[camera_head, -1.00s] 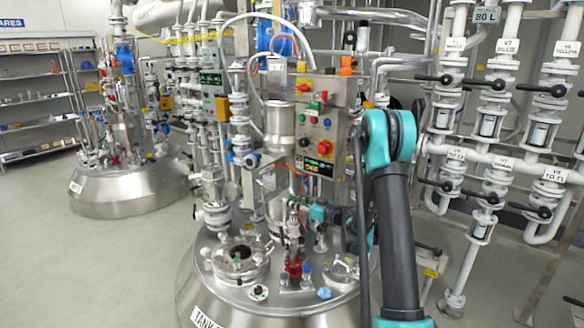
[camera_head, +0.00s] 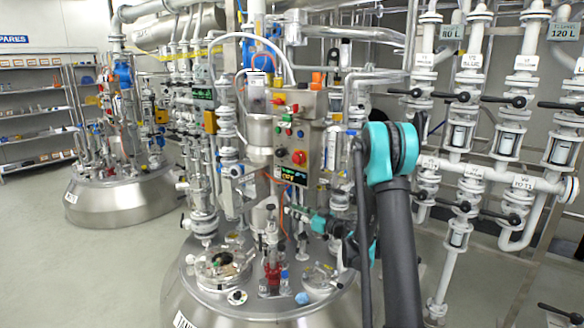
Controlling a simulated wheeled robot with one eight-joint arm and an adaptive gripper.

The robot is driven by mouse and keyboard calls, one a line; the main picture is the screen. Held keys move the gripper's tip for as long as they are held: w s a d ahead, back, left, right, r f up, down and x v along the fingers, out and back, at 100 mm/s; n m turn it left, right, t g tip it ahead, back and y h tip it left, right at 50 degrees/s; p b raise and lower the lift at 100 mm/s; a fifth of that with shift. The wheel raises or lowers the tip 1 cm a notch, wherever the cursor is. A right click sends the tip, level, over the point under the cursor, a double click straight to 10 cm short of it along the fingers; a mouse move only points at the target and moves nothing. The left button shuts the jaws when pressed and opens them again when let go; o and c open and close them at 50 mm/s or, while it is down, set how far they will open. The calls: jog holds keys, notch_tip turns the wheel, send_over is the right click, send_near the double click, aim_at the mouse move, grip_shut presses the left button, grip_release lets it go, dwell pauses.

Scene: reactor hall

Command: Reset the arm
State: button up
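My arm stands in the foreground, right of centre, with a teal elbow joint (camera_head: 390,150) at the top of a dark grey link (camera_head: 402,250). Beyond the elbow, a small teal and dark part that appears to be my wrist and gripper (camera_head: 298,214) points left. It is over the near steel tank's lid (camera_head: 340,262), in front of the glass and steel fittings. The fingers are too small and cluttered to tell whether they are open, or whether they touch anything. Part of my forearm is hidden behind the elbow and upper link.
A control box (camera_head: 300,135) with a red knob stands behind the tank lid. White pipes with black-handled valves (camera_head: 460,135) fill the right side. Another steel tank (camera_head: 120,200) and shelves (camera_head: 35,100) are at the left. The grey floor (camera_head: 90,270) at left front is clear.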

jog(key=w+d+r+m+t+h, duration=0.1)
jog(key=d+r+m+t+h, duration=0.2)
jog(key=d+r+t, duration=0.3)
jog(key=s+d+r+m+h, duration=0.3)
jog(key=d+m+h, duration=0.1)
jog(key=d+h, duration=0.25)
jog(key=s+d+r+m+h, duration=0.35)
jog(key=d+h, duration=0.25)
jog(key=d, duration=0.2)
jog(key=s+a+f+g, duration=0.1)
jog(key=s+f+g, duration=0.3)
jog(key=s+f, duration=0.3)
jog(key=s+f+g, duration=0.4)
jog(key=s+f, duration=0.2)
jog(key=s, duration=0.9)
jog(key=s+a+f+g, duration=0.1)
jog(key=s+f+g, duration=0.3)
jog(key=s+f, duration=0.3)
jog(key=s+y, duration=0.1)
jog(key=s, duration=0.4)
jog(key=shift+a+f+g, duration=0.35)
jog(key=shift+g, duration=0.05)
